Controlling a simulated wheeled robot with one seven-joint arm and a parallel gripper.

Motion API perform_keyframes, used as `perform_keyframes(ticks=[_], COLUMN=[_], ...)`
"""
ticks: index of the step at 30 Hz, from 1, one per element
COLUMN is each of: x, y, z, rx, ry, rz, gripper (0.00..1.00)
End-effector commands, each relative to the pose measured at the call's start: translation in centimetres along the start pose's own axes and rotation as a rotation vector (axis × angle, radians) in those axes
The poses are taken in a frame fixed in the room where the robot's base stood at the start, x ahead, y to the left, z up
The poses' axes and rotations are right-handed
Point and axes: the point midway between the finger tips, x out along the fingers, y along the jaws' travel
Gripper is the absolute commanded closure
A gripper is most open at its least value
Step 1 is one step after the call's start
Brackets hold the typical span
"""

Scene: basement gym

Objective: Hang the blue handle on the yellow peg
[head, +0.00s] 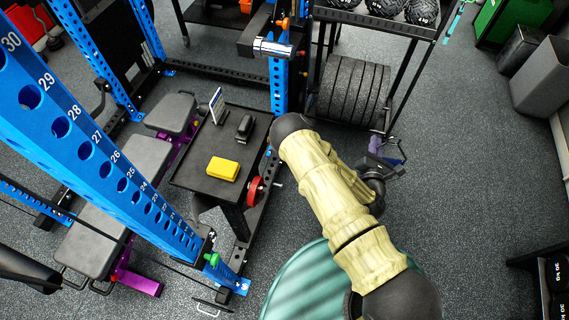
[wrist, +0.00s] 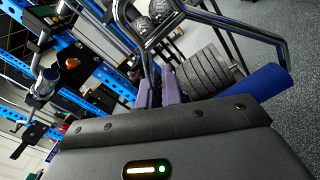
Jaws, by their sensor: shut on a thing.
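The blue handle (wrist: 268,83) shows at the right of the wrist view, a thick blue grip on a bent dark metal frame. The frame rises in front of my gripper (wrist: 161,88), which is shut on it. In the head view my gripper (head: 382,158) is right of the arm, partly hidden by it, with the handle's thin frame (head: 397,149) sticking out to the right above the floor. A chrome peg (head: 273,48) juts from the rack; it also shows at the left of the wrist view (wrist: 46,82). I cannot make out a clearly yellow peg.
A blue rack upright (head: 75,130) stands at left. A black tray stand (head: 195,182) carries a yellow block (head: 222,168) and small dark items. Black plates (head: 352,90) stand below a ball shelf at the back. The floor (head: 480,190) at right is clear.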

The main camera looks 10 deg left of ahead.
Motion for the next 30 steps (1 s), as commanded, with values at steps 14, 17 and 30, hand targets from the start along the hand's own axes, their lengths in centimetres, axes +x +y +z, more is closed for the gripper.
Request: perform_keyframes(ticks=[14, 17, 30], x=[0.1, 0.4, 3.6], y=[-0.1, -0.3, 0.3], z=[-0.3, -1.7, -13.6], rx=[0.000, 0.000, -0.004], ry=[0.000, 0.008, 0.119], rz=[0.002, 0.007, 0.110], gripper=[1.00, 1.00, 1.00])
